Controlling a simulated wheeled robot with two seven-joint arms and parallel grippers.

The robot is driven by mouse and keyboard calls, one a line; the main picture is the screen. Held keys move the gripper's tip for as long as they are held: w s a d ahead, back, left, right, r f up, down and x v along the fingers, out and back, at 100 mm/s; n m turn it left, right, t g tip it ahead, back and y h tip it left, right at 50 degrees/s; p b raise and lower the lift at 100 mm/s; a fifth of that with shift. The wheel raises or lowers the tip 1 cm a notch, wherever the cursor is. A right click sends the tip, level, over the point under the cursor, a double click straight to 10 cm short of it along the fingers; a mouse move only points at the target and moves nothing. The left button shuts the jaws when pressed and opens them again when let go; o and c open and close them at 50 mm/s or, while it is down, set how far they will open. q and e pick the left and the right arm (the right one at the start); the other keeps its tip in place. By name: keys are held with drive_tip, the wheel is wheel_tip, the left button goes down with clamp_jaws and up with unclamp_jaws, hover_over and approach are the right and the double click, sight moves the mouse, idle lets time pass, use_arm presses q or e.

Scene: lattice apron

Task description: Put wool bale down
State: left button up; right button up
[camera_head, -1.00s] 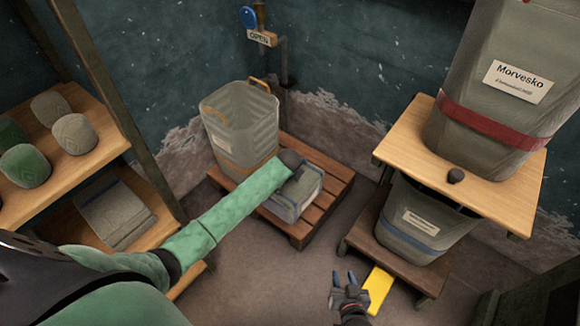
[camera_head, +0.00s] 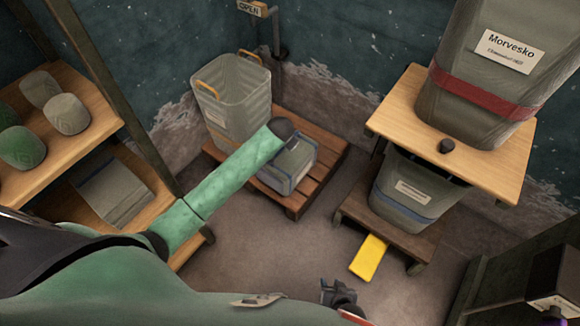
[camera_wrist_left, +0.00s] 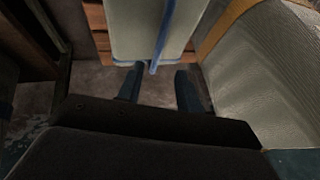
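The wool bale (camera_head: 283,174), a pale grey-green block with blue straps, sits upright on the front part of the slatted wooden pallet (camera_head: 327,152). The bale also shows at the top of the left wrist view (camera_wrist_left: 140,30). My left arm reaches over the bale in the head view and its wrist hides part of the top. In the left wrist view my left gripper (camera_wrist_left: 159,70) has its two fingers apart at the bale's near edge, with floor showing between them and a blue strap end there. My right gripper (camera_head: 333,287) is open and empty, low over the floor.
A translucent bin (camera_head: 232,105) with orange handles stands behind the bale on the pallet. Shelves with wool balls (camera_head: 68,114) are at left. A wooden stand (camera_head: 395,115) holds grey bins at right, with a yellow plate (camera_head: 369,257) below. Floor between is clear.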

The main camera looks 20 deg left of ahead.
use_arm(q)
drive_tip(key=s+d+f+n+h, duration=0.1)
drive_tip(key=s+d+f, duration=0.4)
drive_tip(key=s, duration=0.8)
drive_tip(key=s+d+f+n+t+h, duration=0.1)
drive_tip(key=s+d+f, duration=0.5)
drive_tip(key=s, duration=0.8)
drive_tip(key=s+d+f+h, duration=0.3)
drive_tip(key=s+d+f, duration=0.2)
drive_tip(key=s, duration=0.9)
drive_tip(key=shift+d+f+n, duration=0.4)
drive_tip(key=shift+f, duration=0.5)
use_arm(e)
drive_tip(key=shift+w, duration=0.1)
